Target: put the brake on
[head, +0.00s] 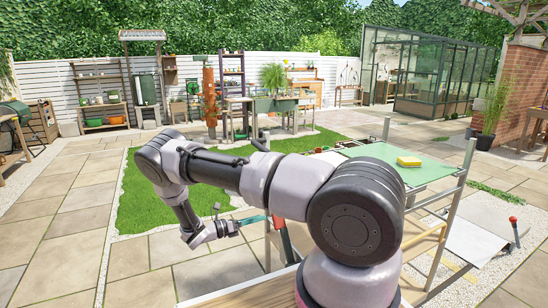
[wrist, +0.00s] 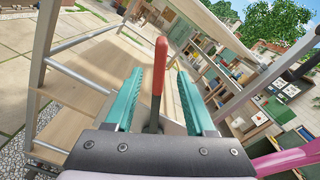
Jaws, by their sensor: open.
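A lever with a red grip (wrist: 160,65) stands in the middle of the wrist view, its dark lower part running down between my fingers. My gripper (wrist: 159,76) is open, with one teal finger on each side of the lever and a visible gap to both. I cannot tell how deep the lever sits between the fingers. In the head view the red grip (head: 281,240) shows by the cart's near left side, partly hidden by my arm. My gripper (head: 250,220) reaches it from the left.
The cart has a green top (head: 385,160) with a yellow sponge (head: 409,161), metal posts and a lower wooden shelf (wrist: 98,97). A separate red-knobbed lever (head: 513,219) stands at the right. Paving (head: 60,220) to the left is clear.

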